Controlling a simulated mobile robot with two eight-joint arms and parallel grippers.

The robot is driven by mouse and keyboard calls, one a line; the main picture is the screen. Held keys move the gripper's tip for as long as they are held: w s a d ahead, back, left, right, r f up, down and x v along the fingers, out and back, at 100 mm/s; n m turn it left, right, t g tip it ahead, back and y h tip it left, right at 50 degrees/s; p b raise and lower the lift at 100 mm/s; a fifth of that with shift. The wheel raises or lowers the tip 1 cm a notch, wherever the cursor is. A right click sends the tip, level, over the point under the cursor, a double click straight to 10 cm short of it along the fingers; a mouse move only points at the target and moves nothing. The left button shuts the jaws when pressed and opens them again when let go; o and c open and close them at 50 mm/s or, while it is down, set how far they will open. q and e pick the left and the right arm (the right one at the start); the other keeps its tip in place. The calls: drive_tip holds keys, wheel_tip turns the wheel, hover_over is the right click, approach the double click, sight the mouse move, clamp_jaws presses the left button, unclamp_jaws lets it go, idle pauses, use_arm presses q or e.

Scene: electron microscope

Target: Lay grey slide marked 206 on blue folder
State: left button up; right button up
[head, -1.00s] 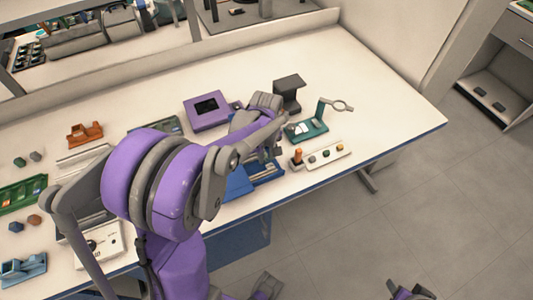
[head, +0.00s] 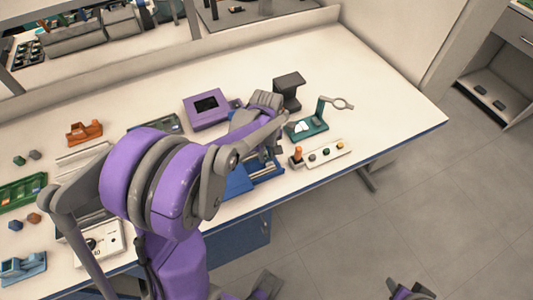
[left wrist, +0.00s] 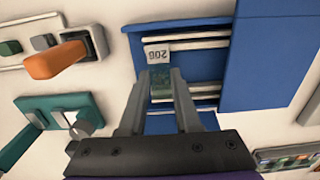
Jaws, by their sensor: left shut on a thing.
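The grey slide marked 206 (left wrist: 157,54) shows its white label upside down in the left wrist view, with a dark greenish part between the fingertips. My left gripper (left wrist: 161,77) is shut on this slide, over the blue folder (left wrist: 263,62). The folder has pale strips across its tray. I cannot tell whether the slide touches the folder. In the head view the blue folder (head: 238,184) is partly hidden by my left arm, and the slide cannot be made out. My right gripper (head: 410,291) shows only in part at the bottom edge.
A white strip with an orange peg (head: 297,154) and several small knobs lies right of the folder. A teal stand with a ring (head: 308,129), a dark grey stand (head: 289,88) and a purple box (head: 206,110) stand behind. The table's right end is clear.

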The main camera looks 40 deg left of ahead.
sight(267, 158)
use_arm(q)
drive_tip(key=shift+f, duration=0.25)
idle(0.8)
drive_tip(key=o, duration=0.9)
wheel_tip(267, 158, up, 11)
drive_tip(key=shift+f+p, duration=0.1)
drive_tip(key=shift+p, duration=0.3)
